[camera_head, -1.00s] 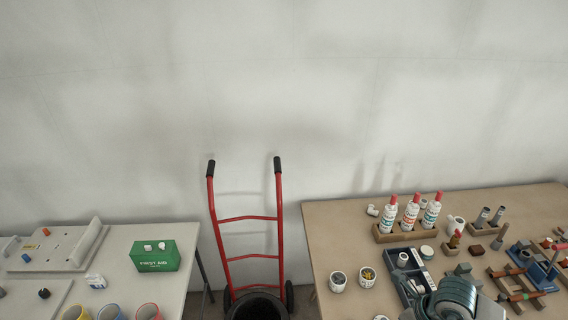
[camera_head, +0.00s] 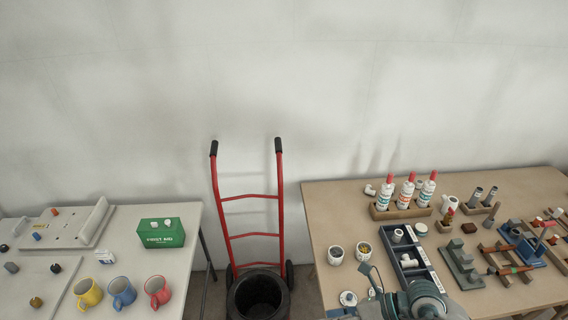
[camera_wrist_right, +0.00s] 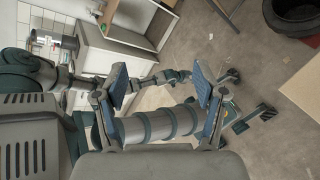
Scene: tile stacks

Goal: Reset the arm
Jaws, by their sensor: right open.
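My right arm comes in at the bottom right of the head view, its teal and grey wrist low over the front of the brown table. My right gripper (camera_head: 372,280) shows there as thin dark fingers, small and partly hidden. In the right wrist view the same gripper (camera_wrist_right: 160,82) has its two blue-padded fingers spread wide, with nothing held between them. Behind the fingers is a grey banded arm link of mine. Finger-like parts beyond it may be my left gripper, too unclear to judge. No left arm shows in the head view.
The brown table (camera_head: 335,225) holds glue bottles, a dark tray (camera_head: 409,262), white cups and blue fixtures. A pale table (camera_head: 120,240) at left holds mugs and a green box (camera_head: 161,233).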

